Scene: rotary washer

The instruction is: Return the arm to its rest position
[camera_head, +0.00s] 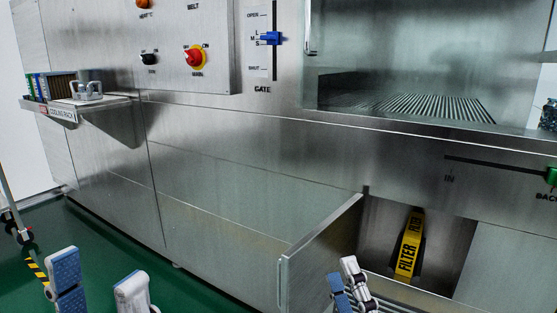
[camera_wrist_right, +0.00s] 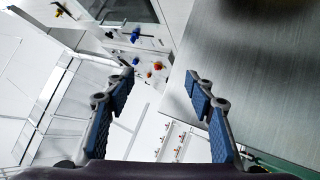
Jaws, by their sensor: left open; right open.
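My left gripper (camera_head: 98,282) is at the lower left of the head view, its two blue-padded fingers apart with nothing between them, in front of the machine over the green floor. My right gripper (camera_head: 346,285) is at the bottom of the head view, beside the open door (camera_head: 325,245) of the low compartment. In the right wrist view the right gripper (camera_wrist_right: 160,88) shows its two fingers wide apart and empty. The yellow filter (camera_head: 408,245) stands tilted inside the compartment, up and right of the right gripper, and apart from it in the picture.
The steel washer fills the head view, with a red knob (camera_head: 194,56), a blue gate lever (camera_head: 271,38) and a green handle (camera_head: 552,175). A shelf (camera_head: 110,103) juts out at left, carrying a rack and mugs.

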